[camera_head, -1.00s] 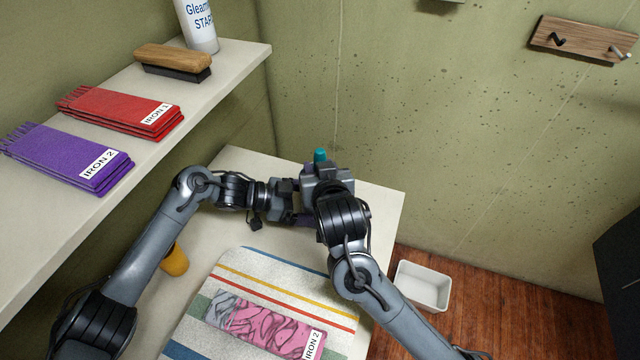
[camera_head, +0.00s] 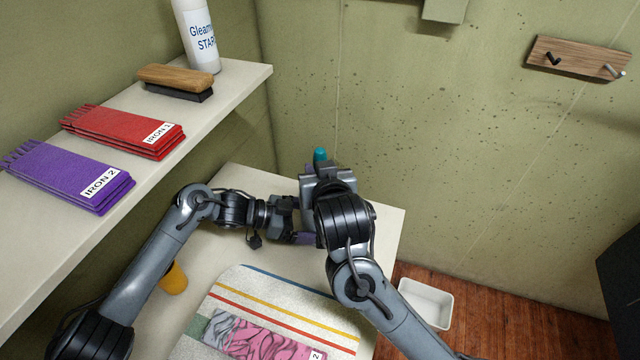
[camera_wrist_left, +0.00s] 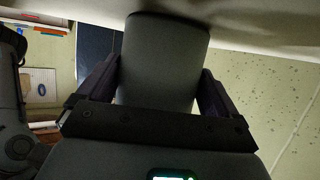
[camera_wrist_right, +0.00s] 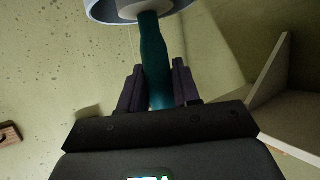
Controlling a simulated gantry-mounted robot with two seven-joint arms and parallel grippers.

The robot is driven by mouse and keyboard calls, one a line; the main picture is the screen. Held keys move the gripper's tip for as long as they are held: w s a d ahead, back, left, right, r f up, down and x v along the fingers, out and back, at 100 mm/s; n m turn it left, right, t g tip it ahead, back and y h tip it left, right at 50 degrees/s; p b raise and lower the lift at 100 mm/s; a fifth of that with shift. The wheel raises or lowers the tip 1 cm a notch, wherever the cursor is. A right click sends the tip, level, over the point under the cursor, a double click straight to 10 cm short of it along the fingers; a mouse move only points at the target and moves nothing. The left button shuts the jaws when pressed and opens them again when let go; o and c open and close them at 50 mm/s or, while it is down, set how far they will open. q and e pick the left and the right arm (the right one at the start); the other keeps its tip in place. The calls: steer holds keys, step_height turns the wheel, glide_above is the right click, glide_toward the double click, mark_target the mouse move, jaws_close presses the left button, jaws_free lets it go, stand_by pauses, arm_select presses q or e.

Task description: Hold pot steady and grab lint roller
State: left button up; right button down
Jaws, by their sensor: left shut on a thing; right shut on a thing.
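In the left wrist view a dark grey cylindrical pot (camera_wrist_left: 162,65) stands between my left gripper's two fingers (camera_wrist_left: 158,85), which are shut on it. In the head view my left gripper (camera_head: 300,225) is at the back of the table, mostly behind my right arm, and the pot is hidden there. My right gripper (camera_wrist_right: 158,82) is shut on the teal handle of the lint roller (camera_wrist_right: 153,50). The roller's pale round head shows at the top of the right wrist view. In the head view the teal tip (camera_head: 320,155) sticks out beyond my right gripper.
A striped ironing mat (camera_head: 235,285) with a pink patterned folded cloth (camera_head: 265,343) lies at the table's front. An orange item (camera_head: 174,280) is beside my left forearm. The left shelf (camera_head: 230,88) holds cloths, a brush and a bottle. A white bin (camera_head: 425,303) stands on the floor.

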step_height(320, 180, up, 13)
steer(key=shift+r, duration=0.15)
stand_by(0.4)
arm_select(q)
steer(key=o, duration=0.7)
steer(key=shift+a, duration=0.1)
